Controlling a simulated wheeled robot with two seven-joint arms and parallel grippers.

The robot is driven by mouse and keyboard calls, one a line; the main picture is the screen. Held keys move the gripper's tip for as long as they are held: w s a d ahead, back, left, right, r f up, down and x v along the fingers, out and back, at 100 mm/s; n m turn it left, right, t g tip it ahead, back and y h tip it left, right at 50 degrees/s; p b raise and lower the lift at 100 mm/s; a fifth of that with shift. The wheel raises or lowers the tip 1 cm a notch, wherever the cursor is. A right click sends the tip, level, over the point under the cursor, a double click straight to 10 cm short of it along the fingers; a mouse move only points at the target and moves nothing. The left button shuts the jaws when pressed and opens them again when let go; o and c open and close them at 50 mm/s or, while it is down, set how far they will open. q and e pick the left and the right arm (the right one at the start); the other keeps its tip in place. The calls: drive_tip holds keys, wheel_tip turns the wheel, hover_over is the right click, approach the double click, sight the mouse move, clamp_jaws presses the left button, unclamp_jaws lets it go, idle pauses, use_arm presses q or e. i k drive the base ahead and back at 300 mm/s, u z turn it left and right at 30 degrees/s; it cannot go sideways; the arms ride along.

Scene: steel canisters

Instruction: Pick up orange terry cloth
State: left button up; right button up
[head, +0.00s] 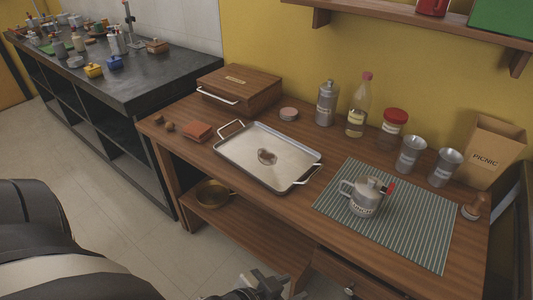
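A small folded orange-brown cloth (198,131) lies flat on the wooden table, near its left end. It is left of the metal tray and in front of the wooden box. It looks like the orange terry cloth. My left gripper (254,284) shows at the bottom edge of the head view, low in front of the table and well away from the cloth. It is partly cut off by the frame, and I cannot tell whether its fingers are open or shut. My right gripper is not in view.
A metal tray (242,162) with a small item on it lies beside the cloth. A wooden box (240,88) stands behind. Two small brown pieces (163,122) lie left of the cloth. A striped mat (410,235) bears a metal pot (366,199). A pan (212,194) sits on the lower shelf.

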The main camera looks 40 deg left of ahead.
sight(198, 131)
drive_tip(key=u, duration=3.05)
drive_tip(key=i, duration=1.4)
drive_tip(key=z, duration=0.6)
